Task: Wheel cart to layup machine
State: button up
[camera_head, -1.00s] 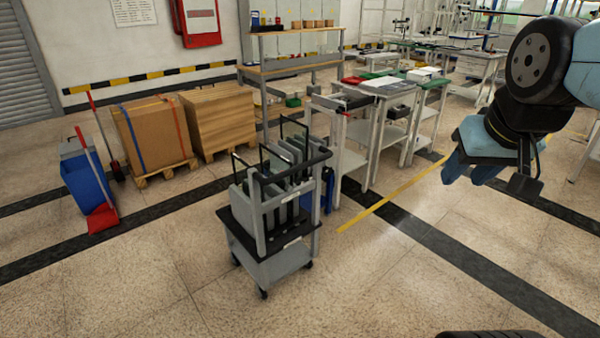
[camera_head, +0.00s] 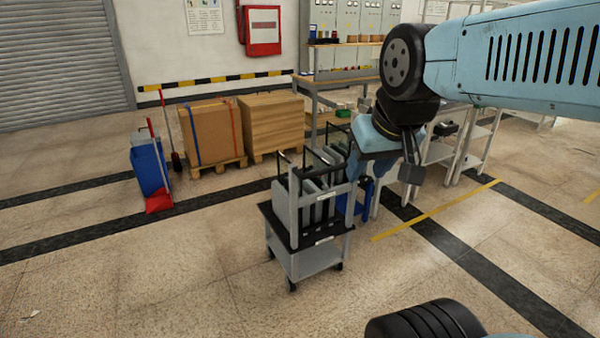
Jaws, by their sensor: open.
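The cart (camera_head: 307,258) stands on the tiled floor near the middle of the picture. It is a grey cart on casters with a black top deck and a rack of upright grey panels with black handles. My gripper (camera_head: 357,172) is open, pointing down at the upper right end of the rack. I cannot make out a layup machine in this view.
Boxes on pallets (camera_head: 213,132) stand behind the cart at the wall. A blue bin (camera_head: 148,168) and a red dustpan (camera_head: 159,201) are further left. Workbenches (camera_head: 468,150) stand behind and right. The floor in front and left of the cart is clear.

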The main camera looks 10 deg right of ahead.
aim_at(309, 252)
jog(key=u, duration=0.35)
jog(key=i, duration=1)
